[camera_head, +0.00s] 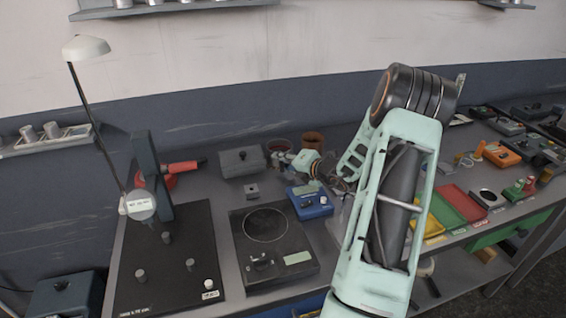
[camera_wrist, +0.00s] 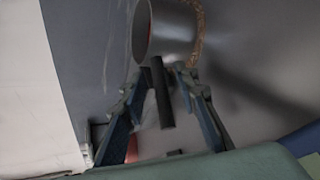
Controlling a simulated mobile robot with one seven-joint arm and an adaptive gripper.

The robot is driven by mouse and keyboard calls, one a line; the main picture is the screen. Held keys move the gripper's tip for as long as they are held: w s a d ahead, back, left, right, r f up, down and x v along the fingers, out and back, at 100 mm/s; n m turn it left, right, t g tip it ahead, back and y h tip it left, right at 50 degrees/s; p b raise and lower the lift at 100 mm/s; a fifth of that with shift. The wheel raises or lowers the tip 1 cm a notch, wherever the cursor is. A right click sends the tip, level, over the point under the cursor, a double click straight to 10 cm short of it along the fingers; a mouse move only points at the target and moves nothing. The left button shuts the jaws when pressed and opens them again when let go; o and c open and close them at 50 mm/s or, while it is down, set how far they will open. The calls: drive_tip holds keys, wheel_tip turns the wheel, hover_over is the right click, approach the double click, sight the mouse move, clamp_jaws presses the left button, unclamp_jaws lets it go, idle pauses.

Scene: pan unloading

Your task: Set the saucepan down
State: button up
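The saucepan (camera_wrist: 172,32) is a grey metal pan with a reddish inner edge. It fills the top middle of the wrist view, which is turned so that the wall lies at left and the pan's mouth faces left. Its dark handle (camera_wrist: 161,95) points toward the camera, between the fingers of my gripper (camera_wrist: 162,74). The fingers are drawn in close on both sides of the handle and appear shut on it. A brown ring (camera_wrist: 200,30) shows at the pan's base; whether the base touches it is unclear. In the head view my gripper is small and partly hidden, near the reddish pan (camera_head: 278,145).
A brown pot (camera_head: 312,140) stands just right of the pan. A grey box (camera_head: 242,161) is at left, and a blue device (camera_head: 311,202) is in front. A black hotplate (camera_head: 270,245), a lamp (camera_head: 87,48) and colored trays (camera_head: 462,203) crowd the bench.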

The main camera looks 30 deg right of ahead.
drive_tip(key=shift+r, duration=0.25)
drive_tip(key=v, duration=0.7)
drive_tip(key=shift+s, duration=0.25)
